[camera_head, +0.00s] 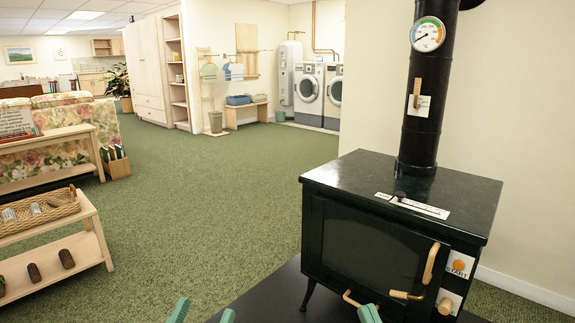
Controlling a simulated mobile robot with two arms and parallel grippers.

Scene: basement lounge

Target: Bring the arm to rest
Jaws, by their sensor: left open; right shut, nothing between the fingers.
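My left gripper (203,313) shows at the bottom edge, left of the middle. Its two green fingertips are apart with nothing between them. My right gripper (369,313) shows at the bottom edge in front of the black stove (362,240). Its green fingertips are together and hold nothing. It overlaps a small handle (350,299) low on the stove in the picture; I cannot tell whether they touch. Both arms are hidden below the frame.
The stove has a door handle (431,263), a START button (459,265) and a flue with a gauge (428,34). A wooden shelf with a basket (40,214) stands at the left. Green carpet (200,220) between them is clear. Washing machines (308,88) stand far back.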

